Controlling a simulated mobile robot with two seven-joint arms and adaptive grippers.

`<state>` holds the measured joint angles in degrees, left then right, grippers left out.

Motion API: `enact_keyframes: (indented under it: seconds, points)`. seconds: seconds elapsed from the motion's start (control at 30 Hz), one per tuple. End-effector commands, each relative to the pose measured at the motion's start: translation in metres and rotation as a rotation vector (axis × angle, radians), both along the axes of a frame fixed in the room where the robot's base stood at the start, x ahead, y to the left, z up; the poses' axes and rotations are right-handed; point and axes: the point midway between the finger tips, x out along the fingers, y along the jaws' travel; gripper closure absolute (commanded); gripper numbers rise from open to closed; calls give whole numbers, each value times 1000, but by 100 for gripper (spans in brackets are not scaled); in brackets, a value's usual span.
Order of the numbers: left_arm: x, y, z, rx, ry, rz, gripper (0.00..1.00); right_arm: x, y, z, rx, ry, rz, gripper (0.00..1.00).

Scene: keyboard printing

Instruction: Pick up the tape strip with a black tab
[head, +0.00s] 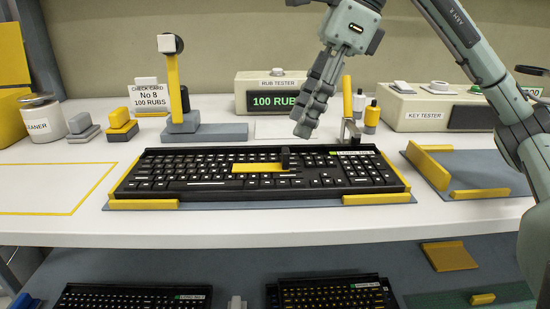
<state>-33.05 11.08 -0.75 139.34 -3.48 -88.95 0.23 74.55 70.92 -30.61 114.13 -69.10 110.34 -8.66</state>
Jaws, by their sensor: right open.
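The yellow tape strip (258,168) lies flat across keys near the middle of the black keyboard (190,166). Its black tab (285,158) stands upright at the strip's right end. My right gripper (304,131) hangs above the back of the keyboard, up and to the right of the tab and apart from it. It is seen nearly side-on, open, and nothing shows between its fingers. My left gripper is out of view.
Yellow corner stops (143,204) hold the keyboard on a grey mat. A rub tester (255,84), a metal clamp (350,132) and small bottles (372,116) stand behind. A blue-grey pad (470,169) lies right. A yellow-outlined area (45,190) at left is clear.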

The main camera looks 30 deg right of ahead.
Motion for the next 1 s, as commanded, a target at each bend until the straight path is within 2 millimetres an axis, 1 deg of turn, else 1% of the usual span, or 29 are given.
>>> enact_keyframes:
  seconds: [0.03, 0.2, 0.3, 0.4, 0.5, 0.7, 1.0]
  points:
    - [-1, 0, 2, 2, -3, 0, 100, 1, 2, -7, -1, 1, 0, 54]
    - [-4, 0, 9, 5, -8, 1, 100, 4, 10, -28, -3, 2, 0, 54]
    - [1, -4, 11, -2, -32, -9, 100, 7, 16, -42, -2, 3, -1, 54]
    - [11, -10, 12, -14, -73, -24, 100, 9, 20, -51, -1, 0, 0, 54]
    - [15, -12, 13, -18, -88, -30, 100, 10, 22, -55, 0, -1, 0, 54]
    - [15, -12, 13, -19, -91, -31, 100, 11, 22, -55, 0, -2, -1, 54]
    - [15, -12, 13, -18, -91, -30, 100, 11, 22, -55, 0, -2, -1, 90]
